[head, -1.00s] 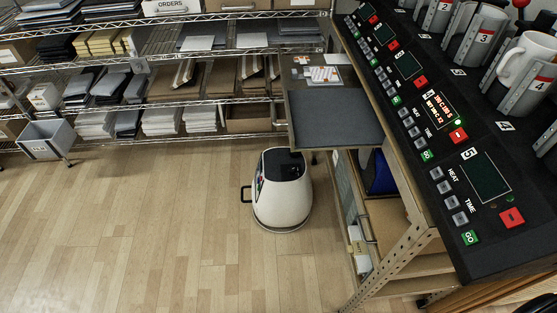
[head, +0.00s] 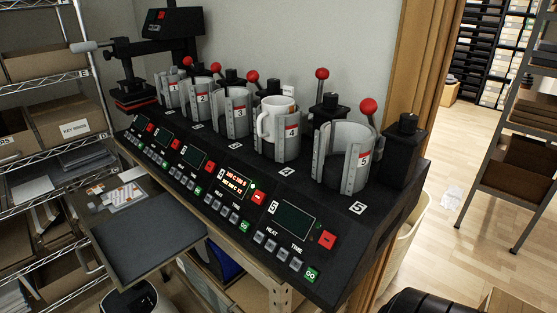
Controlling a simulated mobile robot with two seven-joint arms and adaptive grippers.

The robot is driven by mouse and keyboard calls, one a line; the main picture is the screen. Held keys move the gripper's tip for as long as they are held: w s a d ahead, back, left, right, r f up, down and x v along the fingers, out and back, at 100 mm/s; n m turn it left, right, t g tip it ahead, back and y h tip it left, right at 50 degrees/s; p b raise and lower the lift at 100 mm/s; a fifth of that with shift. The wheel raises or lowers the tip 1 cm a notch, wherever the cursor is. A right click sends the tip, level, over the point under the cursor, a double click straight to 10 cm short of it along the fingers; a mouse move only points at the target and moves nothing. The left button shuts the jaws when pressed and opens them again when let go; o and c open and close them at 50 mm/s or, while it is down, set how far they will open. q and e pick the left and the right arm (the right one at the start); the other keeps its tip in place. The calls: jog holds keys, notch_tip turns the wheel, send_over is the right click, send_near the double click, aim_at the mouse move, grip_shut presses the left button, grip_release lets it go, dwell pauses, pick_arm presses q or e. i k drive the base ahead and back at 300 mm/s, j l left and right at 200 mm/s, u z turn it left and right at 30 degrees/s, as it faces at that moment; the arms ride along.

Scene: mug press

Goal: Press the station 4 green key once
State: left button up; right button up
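The mug press (head: 285,175) is a long black console with numbered stations. Station 4 has a white mug (head: 267,125) in its grey holder (head: 292,143) and a lit display (head: 236,184) with orange text. The station 4 green GO key (head: 243,226) is at the right end of its row of grey HEAT and TIME keys, below the display. A red key (head: 258,198) is to the display's right, with a small green light beside it. The station 5 green key (head: 311,275) lies further right; its display is dark. Neither gripper is in view.
A dark-topped side shelf (head: 145,240) adjoins the press at left. Wire shelves (head: 40,75) with boxes stand at far left. A heat press (head: 135,65) stands behind the left end. Open floor (head: 450,215) shows at right.

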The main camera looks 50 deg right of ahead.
aim_at(245, 226)
jog(key=z, duration=1.45)
